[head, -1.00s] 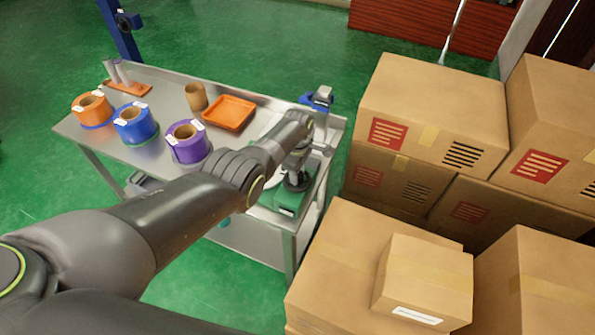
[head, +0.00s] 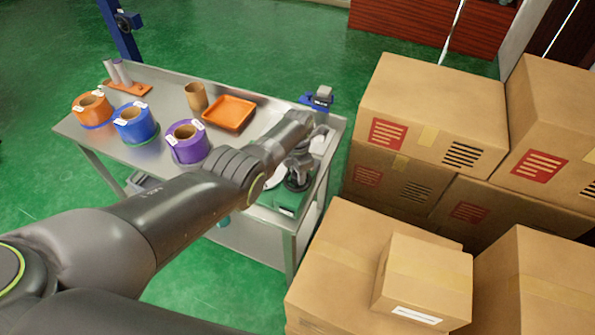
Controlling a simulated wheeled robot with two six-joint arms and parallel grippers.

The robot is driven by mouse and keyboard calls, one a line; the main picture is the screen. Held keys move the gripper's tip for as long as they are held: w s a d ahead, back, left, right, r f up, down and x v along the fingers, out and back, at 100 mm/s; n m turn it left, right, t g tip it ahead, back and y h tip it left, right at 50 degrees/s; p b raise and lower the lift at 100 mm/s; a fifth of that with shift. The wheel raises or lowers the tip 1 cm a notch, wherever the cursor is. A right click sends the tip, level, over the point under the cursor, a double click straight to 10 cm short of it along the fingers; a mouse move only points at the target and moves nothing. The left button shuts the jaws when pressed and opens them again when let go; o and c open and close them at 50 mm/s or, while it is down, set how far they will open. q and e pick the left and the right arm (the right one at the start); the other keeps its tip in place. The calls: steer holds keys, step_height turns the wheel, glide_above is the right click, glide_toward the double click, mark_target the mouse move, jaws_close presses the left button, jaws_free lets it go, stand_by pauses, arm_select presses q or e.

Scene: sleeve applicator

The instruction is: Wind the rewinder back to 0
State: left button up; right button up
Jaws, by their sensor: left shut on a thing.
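The rewinder (head: 299,178) stands at the right end of the metal table, a dark and grey mechanism on a green base (head: 286,200). My left arm reaches across the table from the left and covers part of it. My left gripper (head: 319,132) is at the upper part of the rewinder, shut on a piece of it that looks like its crank handle; the wrist hides most of the grip. Any scale or number on the rewinder is too small to read. My right gripper is out of view.
The metal table (head: 165,85) carries an orange roll (head: 90,110), a blue roll (head: 134,127), a purple roll (head: 184,145), a brown cardboard core (head: 196,97) and an orange tray (head: 229,113). A blue-and-grey device (head: 318,102) is at the far right edge. Cardboard boxes (head: 432,105) crowd the right side.

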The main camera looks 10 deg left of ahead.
arm_select(q)
steer(key=n, duration=0.5)
steer(key=shift+n, duration=0.3)
stand_by(0.4)
steer(key=o, duration=1)
steer(key=shift+c, duration=0.2)
step_height(320, 180, up, 6)
steer(key=p, duration=0.4)
steer(key=shift+r, duration=0.35)
step_height(320, 180, up, 11)
steer(key=b, duration=0.1)
steer(key=shift+b, duration=0.3)
steer(key=shift+f, duration=0.15)
